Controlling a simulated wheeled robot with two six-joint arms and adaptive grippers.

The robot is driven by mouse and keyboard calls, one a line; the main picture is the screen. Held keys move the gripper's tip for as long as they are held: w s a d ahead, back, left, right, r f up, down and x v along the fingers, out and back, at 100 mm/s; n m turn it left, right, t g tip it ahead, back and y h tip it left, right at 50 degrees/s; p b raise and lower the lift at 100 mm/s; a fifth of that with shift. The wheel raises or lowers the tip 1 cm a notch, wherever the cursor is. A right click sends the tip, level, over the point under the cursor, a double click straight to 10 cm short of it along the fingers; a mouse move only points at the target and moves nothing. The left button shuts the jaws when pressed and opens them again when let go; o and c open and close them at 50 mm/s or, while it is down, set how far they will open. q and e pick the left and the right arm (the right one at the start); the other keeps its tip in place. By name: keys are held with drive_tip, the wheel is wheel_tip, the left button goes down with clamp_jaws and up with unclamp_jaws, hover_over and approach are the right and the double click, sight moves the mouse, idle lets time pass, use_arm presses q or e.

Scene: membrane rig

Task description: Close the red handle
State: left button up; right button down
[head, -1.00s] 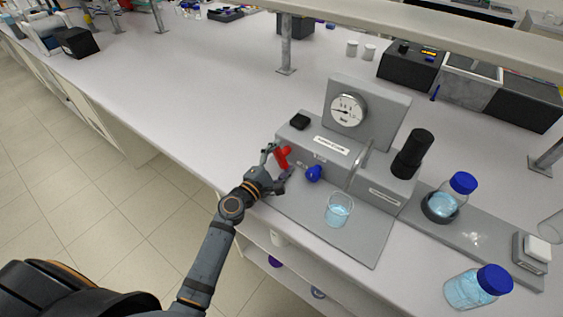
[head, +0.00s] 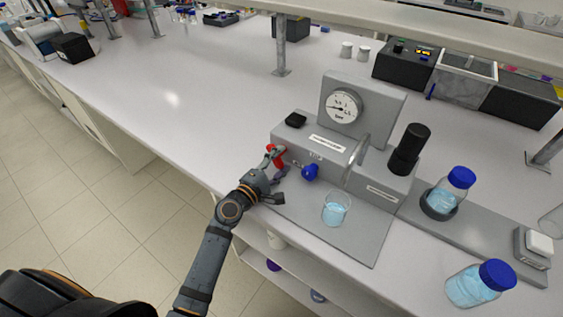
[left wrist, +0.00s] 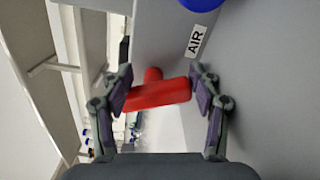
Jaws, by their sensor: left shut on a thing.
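The red handle (head: 279,160) is on the left part of the front of the grey rig (head: 376,178), left of a blue knob (head: 310,172). My left gripper (head: 275,162) is at the handle and partly covers it. In the left wrist view, the red handle (left wrist: 157,95) lies across between the two finger pads of my left gripper (left wrist: 161,90), which is shut on it. An "AIR" label (left wrist: 195,41) is on the grey face beside the handle. My right gripper is not in view.
A beaker (head: 336,209) of light blue liquid stands on the rig's plate, close to the right of my left gripper. A pressure gauge (head: 344,106) and a black cylinder (head: 410,149) rise behind. Blue-capped bottles (head: 480,284) stand at right. The bench left of the rig is clear.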

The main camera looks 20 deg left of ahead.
use_arm(q)
drive_tip(key=shift+o, duration=0.3)
drive_tip(key=shift+w+a+r+t, duration=0.1)
drive_tip(key=shift+w+r+t, duration=0.05)
drive_tip(key=shift+r, duration=0.25)
drive_tip(key=shift+w+a+r+t, duration=0.1)
drive_tip(key=shift+w+r+t, duration=0.05)
drive_tip(key=shift+r, duration=0.25)
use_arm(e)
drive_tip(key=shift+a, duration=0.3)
use_arm(q)
drive_tip(key=o, duration=1.4)
drive_tip(key=shift+w+f, duration=0.1)
drive_tip(key=shift+w, duration=0.05)
drive_tip(key=shift+c, duration=0.2)
drive_tip(key=shift+o, duration=0.2)
drive_tip(key=shift+f, duration=0.15)
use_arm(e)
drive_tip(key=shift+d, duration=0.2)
